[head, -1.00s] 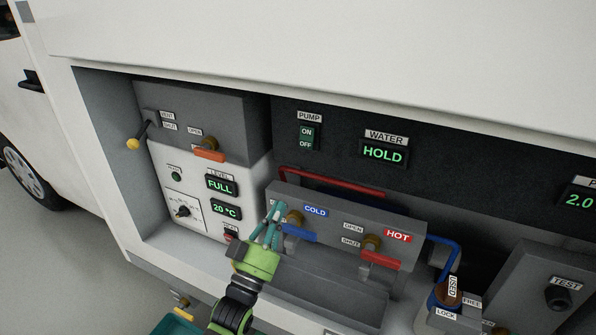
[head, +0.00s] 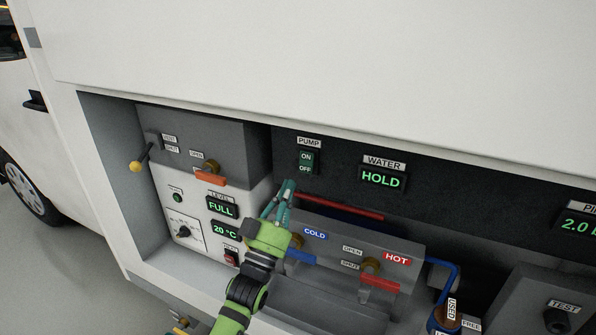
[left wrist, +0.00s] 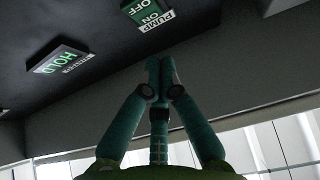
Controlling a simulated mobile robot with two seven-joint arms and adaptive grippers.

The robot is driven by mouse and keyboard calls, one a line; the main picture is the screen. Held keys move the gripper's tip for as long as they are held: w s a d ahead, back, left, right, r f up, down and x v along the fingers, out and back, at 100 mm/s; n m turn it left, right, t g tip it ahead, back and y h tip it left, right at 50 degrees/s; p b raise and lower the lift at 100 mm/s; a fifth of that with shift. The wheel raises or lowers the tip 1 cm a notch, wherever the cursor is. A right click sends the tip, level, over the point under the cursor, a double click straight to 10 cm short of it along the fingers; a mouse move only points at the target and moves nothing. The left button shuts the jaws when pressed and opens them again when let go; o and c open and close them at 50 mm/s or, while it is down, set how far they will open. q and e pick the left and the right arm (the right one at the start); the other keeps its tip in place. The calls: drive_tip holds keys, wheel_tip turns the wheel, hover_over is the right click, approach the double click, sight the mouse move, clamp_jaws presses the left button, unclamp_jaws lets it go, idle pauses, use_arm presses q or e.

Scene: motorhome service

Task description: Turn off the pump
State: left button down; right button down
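The pump switch (head: 306,162) is a green-lit rocker with ON above OFF, under a PUMP label on the dark back panel. It also shows upside down at the top of the left wrist view (left wrist: 148,12). My left gripper (head: 286,187) is below and slightly left of the switch in the head view, apart from it. Its teal fingers meet at the tips in the left wrist view (left wrist: 160,68), shut with nothing between them. My right gripper is not in view.
The WATER display (head: 381,179) reads HOLD, right of the switch. Below are a red pipe (head: 340,207), the COLD and HOT valve block (head: 335,245) and a red valve handle (head: 380,284). The level panel (head: 188,205) is left. The bay's upper edge overhangs the panel.

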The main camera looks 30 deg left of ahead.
sight(305, 160)
use_arm(q)
drive_tip(key=shift+w+a+r+p, duration=0.15)
drive_tip(key=shift+w+p, duration=0.2)
drive_tip(key=shift+w, duration=2.4)
